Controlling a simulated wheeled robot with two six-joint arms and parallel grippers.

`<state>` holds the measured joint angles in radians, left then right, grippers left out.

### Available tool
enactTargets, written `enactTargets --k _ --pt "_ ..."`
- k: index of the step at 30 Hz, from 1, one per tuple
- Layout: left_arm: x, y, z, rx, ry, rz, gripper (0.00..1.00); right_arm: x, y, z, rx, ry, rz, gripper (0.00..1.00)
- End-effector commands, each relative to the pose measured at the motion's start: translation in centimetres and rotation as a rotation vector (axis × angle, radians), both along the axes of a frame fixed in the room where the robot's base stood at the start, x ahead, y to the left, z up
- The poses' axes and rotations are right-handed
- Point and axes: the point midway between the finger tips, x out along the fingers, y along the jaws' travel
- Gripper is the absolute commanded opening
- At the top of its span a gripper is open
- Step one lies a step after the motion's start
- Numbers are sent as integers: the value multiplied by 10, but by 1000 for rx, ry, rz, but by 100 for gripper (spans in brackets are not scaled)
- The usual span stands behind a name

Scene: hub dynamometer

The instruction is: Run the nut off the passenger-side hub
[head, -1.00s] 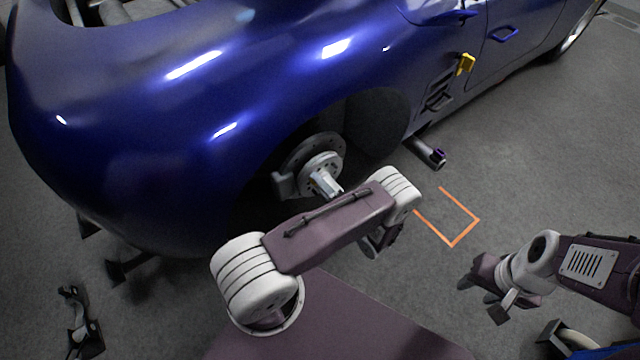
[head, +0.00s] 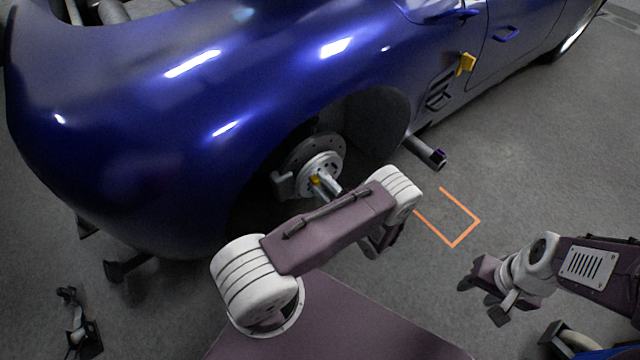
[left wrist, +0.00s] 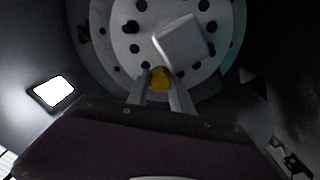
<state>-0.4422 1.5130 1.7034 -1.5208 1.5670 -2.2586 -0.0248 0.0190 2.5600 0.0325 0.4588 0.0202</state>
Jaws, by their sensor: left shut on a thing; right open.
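The hub (head: 322,163), a pale drilled disc in front of a darker brake disc (head: 297,157), sits in the open wheel arch of the blue car. In the left wrist view its holed face (left wrist: 128,45) fills the top, with a grey block (left wrist: 182,38) standing out near its middle. My left gripper (left wrist: 160,84) is shut on a small yellow round piece, apparently the nut (left wrist: 160,78), close in front of the hub. The nut also shows in the head view (head: 316,180). Whether it is still threaded is unclear. My right gripper (head: 481,298) is open and empty, over the floor.
The blue car body (head: 200,110) overhangs the hub. An orange marked corner (head: 455,242) lies on the floor to the right, near a grey tube end (head: 430,152). A yellow piece (head: 466,64) is on the car's side. A dark stand (head: 78,325) is at lower left.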

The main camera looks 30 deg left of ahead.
Motion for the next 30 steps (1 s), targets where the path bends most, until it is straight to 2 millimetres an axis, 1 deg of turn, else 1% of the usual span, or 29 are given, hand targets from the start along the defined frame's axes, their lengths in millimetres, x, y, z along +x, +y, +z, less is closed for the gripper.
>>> enactTargets --k 2,9,12,15,21,22,23,24,30 --pt "0 0 1 -48 -119 -1 0 0 0 3 0 0 0 44" --pt "0 -1 2 -269 -652 -1 0 0 0 9 0 0 0 44" --pt "0 -1 1 -343 -830 -1 0 0 0 10 0 0 0 44" --pt "0 -2 1 -381 -921 -1 0 0 0 11 0 0 0 44" --pt "0 -2 1 -387 -937 -2 0 0 0 10 0 0 0 44" --pt "0 -2 1 -386 -936 -2 30 0 0 10 0 0 0 44" --pt "0 -2 1 -386 -936 -2 38 0 0 10 0 0 0 44" --pt "0 -2 1 -387 -935 -1 41 0 0 10 0 0 0 44" --pt "0 -1 0 -385 -931 -1 41 0 0 10 0 0 0 44"
